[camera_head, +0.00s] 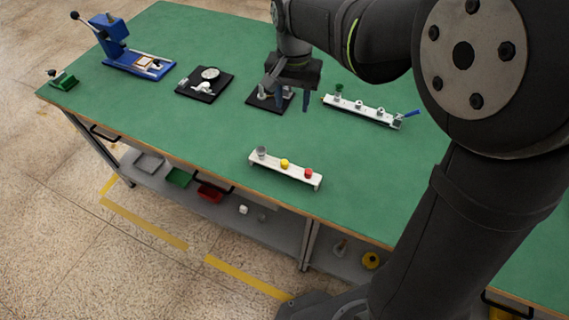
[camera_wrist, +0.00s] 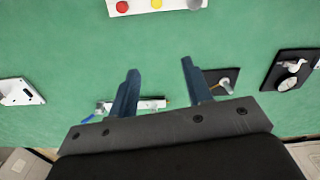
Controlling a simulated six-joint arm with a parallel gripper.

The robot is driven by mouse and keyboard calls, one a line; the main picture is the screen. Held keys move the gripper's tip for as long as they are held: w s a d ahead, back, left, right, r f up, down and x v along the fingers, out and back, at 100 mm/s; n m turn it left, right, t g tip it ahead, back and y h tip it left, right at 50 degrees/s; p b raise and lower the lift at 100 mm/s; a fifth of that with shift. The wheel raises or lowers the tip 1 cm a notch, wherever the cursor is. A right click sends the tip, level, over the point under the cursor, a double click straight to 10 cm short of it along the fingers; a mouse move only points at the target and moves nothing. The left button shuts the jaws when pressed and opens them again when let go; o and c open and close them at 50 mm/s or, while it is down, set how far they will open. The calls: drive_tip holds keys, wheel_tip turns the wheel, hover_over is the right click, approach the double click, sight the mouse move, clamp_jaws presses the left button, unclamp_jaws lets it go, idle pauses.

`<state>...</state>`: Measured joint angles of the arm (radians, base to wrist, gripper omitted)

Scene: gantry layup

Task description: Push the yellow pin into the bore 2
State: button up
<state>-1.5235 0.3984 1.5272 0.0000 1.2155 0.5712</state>
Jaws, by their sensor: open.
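The yellow pin (camera_head: 284,163) stands in a white rack (camera_head: 262,167) near the table's front edge, between a grey pin (camera_head: 262,152) and a red pin (camera_head: 308,173). In the wrist view the yellow pin (camera_wrist: 156,3) is at the top edge, partly cut off. A long white block (camera_head: 345,106) at the back right carries a green-topped piece (camera_head: 339,88) and several small fittings. I cannot tell which spot is bore 2. My gripper (camera_head: 290,95) is open and empty above the table, well behind the rack. Its fingers also show in the wrist view (camera_wrist: 160,69).
A black plate (camera_head: 256,99) with a small fitting lies under my gripper. Another black plate (camera_head: 188,91) with a round metal part is to its left. A blue press (camera_head: 115,45) stands at the back left. The green table (camera_head: 170,125) is clear around the rack.

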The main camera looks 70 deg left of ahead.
sight(284, 162)
drive_tip(key=s+d+f+n, duration=0.1)
drive_tip(key=s+d+n, duration=0.2)
drive_tip(key=s+d, duration=0.1)
drive_tip(key=f, duration=1.7)
drive_tip(key=shift+w+a, duration=0.2)
drive_tip(key=shift+w, duration=0.15)
drive_tip(key=shift+r, duration=0.1)
clamp_jaws()
